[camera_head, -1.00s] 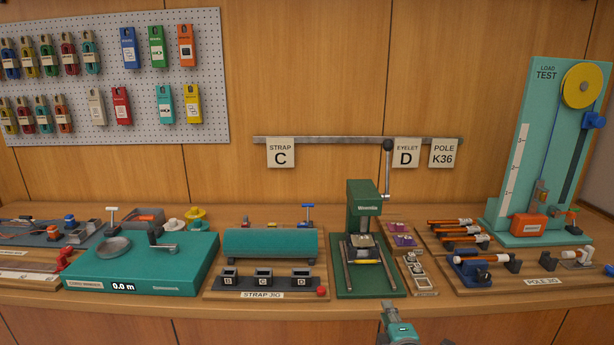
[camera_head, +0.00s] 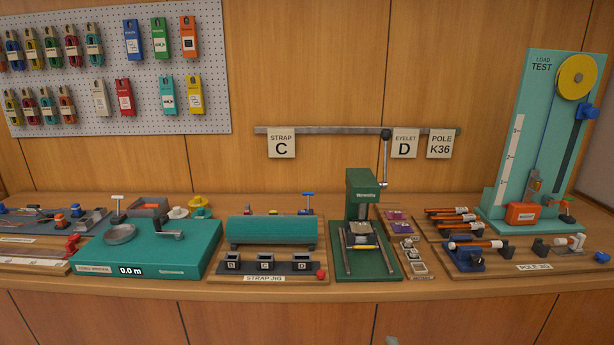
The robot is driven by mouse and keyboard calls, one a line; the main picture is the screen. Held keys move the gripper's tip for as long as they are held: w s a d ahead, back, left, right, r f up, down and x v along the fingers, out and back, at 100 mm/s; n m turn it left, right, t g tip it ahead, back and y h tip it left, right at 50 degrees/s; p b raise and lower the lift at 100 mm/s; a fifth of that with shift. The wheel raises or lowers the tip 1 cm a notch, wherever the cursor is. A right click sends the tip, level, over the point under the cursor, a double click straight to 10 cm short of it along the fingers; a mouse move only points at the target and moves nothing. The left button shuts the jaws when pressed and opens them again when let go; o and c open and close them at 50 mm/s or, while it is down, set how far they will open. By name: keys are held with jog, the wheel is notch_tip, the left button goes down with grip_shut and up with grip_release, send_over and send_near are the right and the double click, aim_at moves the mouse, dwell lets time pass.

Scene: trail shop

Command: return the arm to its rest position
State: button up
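Only a small grey tip of my arm (camera_head: 392,341) shows at the bottom edge of the head view, right of centre. It is below the bench front, apart from the bench and everything on it. The fingers of my gripper cannot be made out, and the rest of the arm is out of frame.
The wooden bench (camera_head: 300,290) runs across the view. Nearest the arm tip stand the green eyelet press (camera_head: 364,200), the strap jig (camera_head: 264,279) and the pole jig (camera_head: 534,267). The teal cord winder (camera_head: 150,247) is left. The load test stand (camera_head: 510,150) is at right.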

jog(key=s+f+m, duration=0.3)
jog(key=s+f, duration=0.1)
jog(key=s, duration=0.7)
jog(key=s+f+m, duration=0.4)
jog(key=s+f, duration=0.1)
jog(key=s, duration=0.7)
jog(key=s+r+m, duration=0.3)
jog(key=s+m, duration=0.1)
jog(key=s, duration=0.7)
jog(key=s+r+m, duration=0.3)
jog(key=s+m, duration=0.1)
jog(key=s, duration=0.8)
jog(key=shift+a+r+g, duration=0.15)
jog(key=shift+r+g, duration=0.15)
jog(key=shift+r, duration=0.05)
